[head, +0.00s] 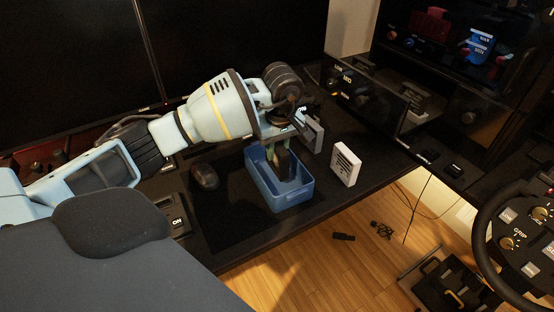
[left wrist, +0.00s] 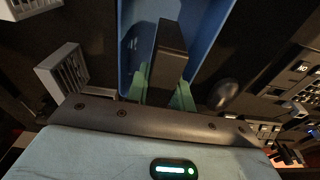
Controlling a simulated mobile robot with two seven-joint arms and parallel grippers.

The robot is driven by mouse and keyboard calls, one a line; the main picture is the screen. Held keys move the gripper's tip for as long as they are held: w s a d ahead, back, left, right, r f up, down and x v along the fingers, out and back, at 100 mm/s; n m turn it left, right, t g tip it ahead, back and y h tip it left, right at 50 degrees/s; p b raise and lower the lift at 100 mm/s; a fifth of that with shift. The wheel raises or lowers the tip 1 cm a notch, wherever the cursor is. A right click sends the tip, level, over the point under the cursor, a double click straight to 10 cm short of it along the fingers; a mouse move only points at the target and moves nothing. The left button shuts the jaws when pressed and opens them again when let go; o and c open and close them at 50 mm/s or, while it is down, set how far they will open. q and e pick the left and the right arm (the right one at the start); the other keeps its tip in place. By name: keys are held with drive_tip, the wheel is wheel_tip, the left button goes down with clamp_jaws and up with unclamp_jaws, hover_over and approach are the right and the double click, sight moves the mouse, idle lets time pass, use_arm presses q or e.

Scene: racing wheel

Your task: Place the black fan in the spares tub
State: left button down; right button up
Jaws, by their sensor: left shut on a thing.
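The black fan (head: 288,166) is a thin dark block held edge-on in my left gripper (head: 279,155). The green fingers are shut on it, and the fan also shows between them in the left wrist view (left wrist: 171,50). The spares tub (head: 294,198) is a blue open box on the dark desk, and its blue wall shows in the left wrist view (left wrist: 207,40). The fan is at the tub's opening, with its lower part inside the rim. I cannot tell whether it touches the floor of the tub. My right gripper is out of view.
A white fan (head: 346,165) stands just right of the tub. A grey one (head: 313,136) stands behind it, close to my left wrist. A dark mouse (head: 205,177) lies left of the tub. The desk's front edge is near, with a steering wheel (head: 488,222) at right.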

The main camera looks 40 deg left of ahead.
sight(277, 159)
use_arm(q)
drive_tip(key=shift+f, duration=1.85)
drive_tip(key=shift+f, duration=0.1)
drive_tip(key=shift+f, duration=0.1)
drive_tip(key=c, duration=1.2)
unclamp_jaws()
drive_tip(key=r, duration=0.4)
drive_tip(key=d+r, duration=0.1)
drive_tip(key=r, duration=0.7)
drive_tip(key=shift+s+d+r, duration=0.15)
drive_tip(key=shift+s, duration=0.15)
